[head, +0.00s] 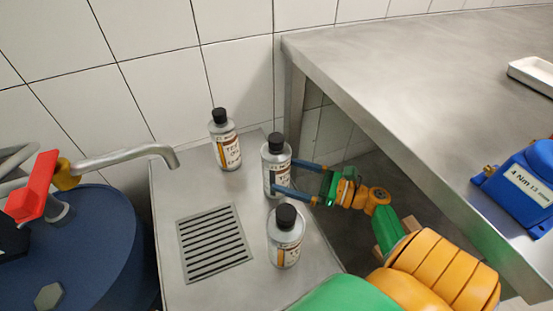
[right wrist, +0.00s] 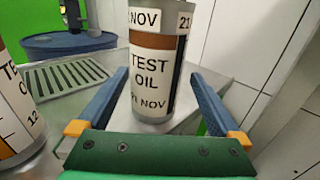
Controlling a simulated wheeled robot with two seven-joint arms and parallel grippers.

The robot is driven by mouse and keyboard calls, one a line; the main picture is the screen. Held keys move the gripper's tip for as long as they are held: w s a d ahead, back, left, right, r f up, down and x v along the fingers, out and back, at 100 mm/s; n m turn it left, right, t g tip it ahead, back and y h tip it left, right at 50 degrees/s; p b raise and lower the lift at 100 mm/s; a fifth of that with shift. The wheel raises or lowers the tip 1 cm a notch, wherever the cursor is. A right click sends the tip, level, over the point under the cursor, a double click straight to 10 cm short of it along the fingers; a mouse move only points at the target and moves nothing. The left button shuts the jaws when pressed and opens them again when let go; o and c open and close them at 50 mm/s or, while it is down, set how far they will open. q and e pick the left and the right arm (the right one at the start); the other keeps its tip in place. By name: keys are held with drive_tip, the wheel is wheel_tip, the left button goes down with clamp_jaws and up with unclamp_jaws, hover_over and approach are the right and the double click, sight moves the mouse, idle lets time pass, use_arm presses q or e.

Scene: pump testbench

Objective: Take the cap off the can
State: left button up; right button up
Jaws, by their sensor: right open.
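Three silver cans with black caps and "TEST OIL" labels stand upright on the metal bench. The middle can (head: 276,170) has its black cap (head: 276,139) on. My right gripper (head: 284,177) is open, with its blue fingers at the middle can's body, below the cap. In the right wrist view, this can (right wrist: 156,65) stands between the fingertips, with a visible gap on each side; its top is out of frame. The back can (head: 225,145) and the front can (head: 286,240) also have their caps on. My left gripper is not in view.
A drain grate (head: 212,244) lies left of the cans. A blue drum (head: 95,245) with a metal spout (head: 125,158) and red lever (head: 37,188) stands at left. A raised steel table (head: 430,70) at right holds a blue device (head: 520,185) and white tray (head: 535,73).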

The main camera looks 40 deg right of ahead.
sight(265, 166)
drive_tip(key=x, duration=0.4)
drive_tip(key=r+x, duration=0.1)
drive_tip(key=x, duration=0.1)
drive_tip(key=shift+s+a, duration=0.2)
drive_tip(key=shift+a, duration=0.05)
drive_tip(key=shift+w+a, duration=0.1)
drive_tip(key=shift+w, duration=0.15)
drive_tip(key=shift+s, duration=0.1)
drive_tip(key=c, duration=1.2)
drive_tip(key=shift+o, duration=0.2)
drive_tip(key=shift+r, duration=0.3)
drive_tip(key=a, duration=0.1)
drive_tip(key=a+r+p, duration=0.1)
drive_tip(key=w+a+p, duration=0.1)
drive_tip(key=a, duration=0.1)
drive_tip(key=shift+r, duration=0.3)
wheel_tip(265, 166, up, 13)
drive_tip(key=p, duration=0.5)
drive_tip(key=shift+p, duration=0.3)
drive_tip(key=shift+d+f, duration=0.1)
